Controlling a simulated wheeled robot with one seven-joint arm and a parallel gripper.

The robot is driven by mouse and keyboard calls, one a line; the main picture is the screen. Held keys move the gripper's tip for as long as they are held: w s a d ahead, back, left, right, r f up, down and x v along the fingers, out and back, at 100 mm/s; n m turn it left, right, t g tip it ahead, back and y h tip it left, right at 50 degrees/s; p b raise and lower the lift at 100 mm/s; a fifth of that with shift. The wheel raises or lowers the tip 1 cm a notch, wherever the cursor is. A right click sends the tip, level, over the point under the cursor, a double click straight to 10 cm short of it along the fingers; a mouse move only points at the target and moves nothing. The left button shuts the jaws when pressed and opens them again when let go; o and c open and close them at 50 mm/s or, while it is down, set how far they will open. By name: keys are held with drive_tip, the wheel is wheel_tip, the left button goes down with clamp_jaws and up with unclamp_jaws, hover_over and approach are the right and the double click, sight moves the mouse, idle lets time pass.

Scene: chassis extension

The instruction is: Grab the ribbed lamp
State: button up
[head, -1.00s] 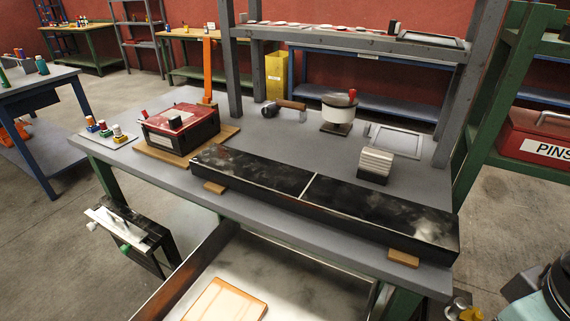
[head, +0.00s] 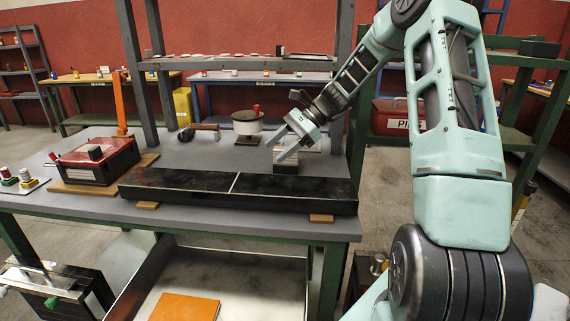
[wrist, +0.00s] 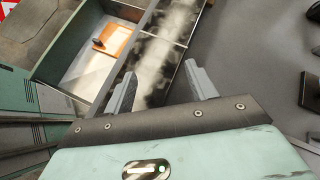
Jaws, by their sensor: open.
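The ribbed lamp (head: 286,167), a small block with a pale ribbed top and dark front, stands on the grey workbench behind the long black box in the head view. My gripper (head: 277,150) is open and empty, its fingers overlapping the lamp's top in that view. The gripper hides part of the lamp, and I cannot tell whether they touch. In the wrist view my open fingers (wrist: 161,88) point over the long black box, and I cannot make out the lamp there.
The long black box (head: 180,187) lies along the bench's front edge. A red-topped case (head: 95,160) is at left.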

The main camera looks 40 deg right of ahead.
drive_tip(key=s+d+m+t, duration=0.2)
drive_tip(key=d+m+t, duration=0.15)
drive_tip(key=d, duration=0.65)
drive_tip(key=s+d+m+t, duration=0.2)
drive_tip(key=d+m, duration=0.2)
drive_tip(key=d, duration=0.6)
approach(286, 160)
drive_tip(key=w+a+r, duration=0.1)
drive_tip(key=w+a, duration=0.1)
drive_tip(key=w, duration=0.2)
drive_tip(key=shift+h, duration=0.4)
drive_tip(key=shift+r+p+x, duration=0.15)
drive_tip(key=shift+p+x, duration=0.25)
drive_tip(key=shift+x, duration=0.95)
drive_tip(key=shift+r+p+x, duration=0.15)
drive_tip(key=shift+p+x, duration=0.25)
drive_tip(key=shift+x, duration=0.95)
drive_tip(key=shift+w, duration=0.15)
drive_tip(key=c, duration=1.1)
